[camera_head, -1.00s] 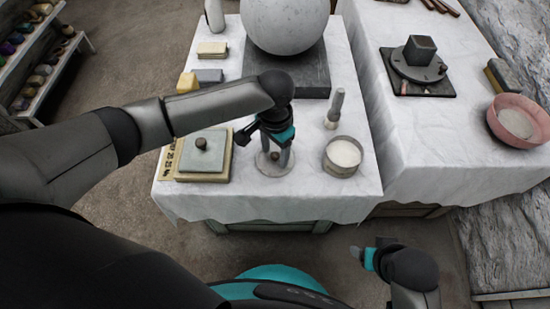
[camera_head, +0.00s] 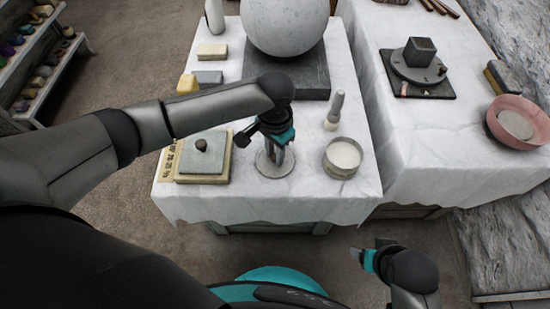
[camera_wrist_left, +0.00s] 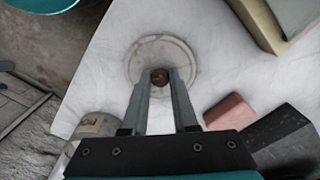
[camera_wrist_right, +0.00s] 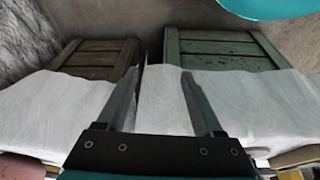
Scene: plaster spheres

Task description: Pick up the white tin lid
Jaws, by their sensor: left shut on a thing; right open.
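The white tin lid (camera_head: 266,170) is a round pale disc near the front edge of the white-clothed table. In the left wrist view the lid (camera_wrist_left: 174,46) shows its small brown knob (camera_wrist_left: 159,76) between the fingertips. My left gripper (camera_head: 275,160) points down at the lid's middle and is shut on the knob. It also shows in the left wrist view (camera_wrist_left: 160,80). The lid looks flat on or very near the cloth; I cannot tell if there is a gap. My right gripper (camera_wrist_right: 158,75) is open and empty, in front of the table, low on the right in the head view.
An open tin of white powder (camera_head: 343,155) stands right of the lid, with a grey-handled tool (camera_head: 336,107) behind it. A square knobbed board (camera_head: 203,162) on a cream block lies to the left. A big plaster sphere (camera_head: 284,22) stands on a dark slab behind.

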